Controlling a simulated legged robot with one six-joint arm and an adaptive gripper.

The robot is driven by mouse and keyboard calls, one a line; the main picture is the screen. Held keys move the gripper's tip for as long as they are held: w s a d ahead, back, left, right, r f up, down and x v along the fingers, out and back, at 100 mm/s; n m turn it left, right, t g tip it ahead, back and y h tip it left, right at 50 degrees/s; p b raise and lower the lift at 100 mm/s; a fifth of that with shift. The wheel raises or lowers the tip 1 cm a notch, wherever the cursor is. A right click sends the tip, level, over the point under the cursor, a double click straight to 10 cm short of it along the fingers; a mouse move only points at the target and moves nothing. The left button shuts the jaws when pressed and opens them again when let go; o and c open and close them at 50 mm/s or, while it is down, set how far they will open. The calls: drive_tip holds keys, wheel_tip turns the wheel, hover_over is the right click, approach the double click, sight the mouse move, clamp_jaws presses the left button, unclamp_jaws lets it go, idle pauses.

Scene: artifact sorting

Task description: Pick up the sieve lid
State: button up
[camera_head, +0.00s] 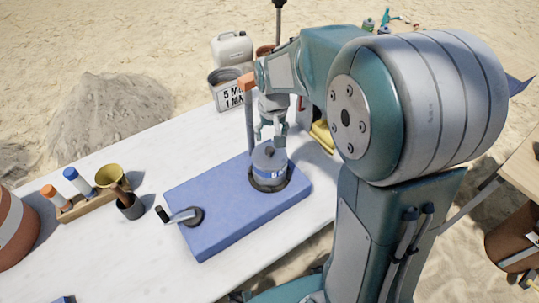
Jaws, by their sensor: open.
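The sieve lid (267,158) is a grey round cap with a small dark knob, on top of a short blue-banded sieve (267,174). The sieve sits in a round dark seat on a blue base box (215,233) with a hand crank (183,216). My gripper (270,138) points down just above the lid, its fingers open and near the knob. I cannot tell whether a finger touches the lid. My arm comes in from the right and hides part of the table behind it.
A brass funnel (110,176) and a tube rack (85,206) stand left. The white table's front left is mostly clear.

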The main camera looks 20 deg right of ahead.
sight(269, 149)
drive_tip(key=f, duration=0.6)
drive_tip(key=shift+a, duration=0.35)
drive_tip(key=shift+d, duration=0.1)
drive_tip(key=shift+c, duration=0.3)
clamp_jaws()
